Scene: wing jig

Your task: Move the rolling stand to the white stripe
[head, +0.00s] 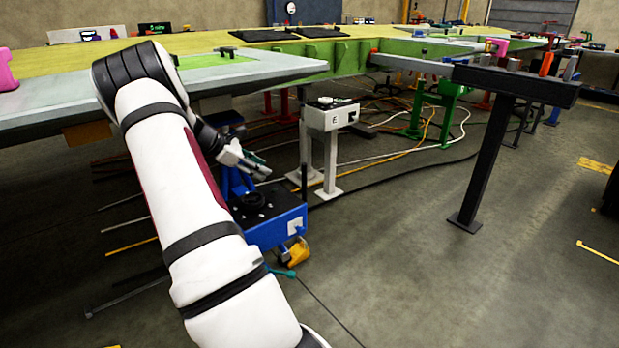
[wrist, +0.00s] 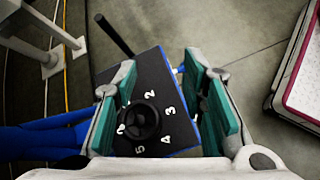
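A blue stand (head: 275,228) with a black top is at the centre left of the head view, partly behind my arm. Its black top (wrist: 160,72) shows in the wrist view, with a round black knob (wrist: 141,121) ringed by white numbers and a black rod (wrist: 114,35) at a corner. A yellow part (head: 298,253) sits low on its side; I cannot tell if it is a wheel. My gripper (head: 262,170) is open and empty above the top; in the wrist view its teal-padded fingers (wrist: 165,105) lie either side of the knob. I cannot make out a white stripe.
A long wing panel (head: 270,70) overhangs the floor behind. A grey box marked E (head: 330,115) stands on posts just beyond the blue stand. A black T-shaped post (head: 485,160) stands to the right. Cables (head: 400,150) cross the floor behind. Floor at front right is clear.

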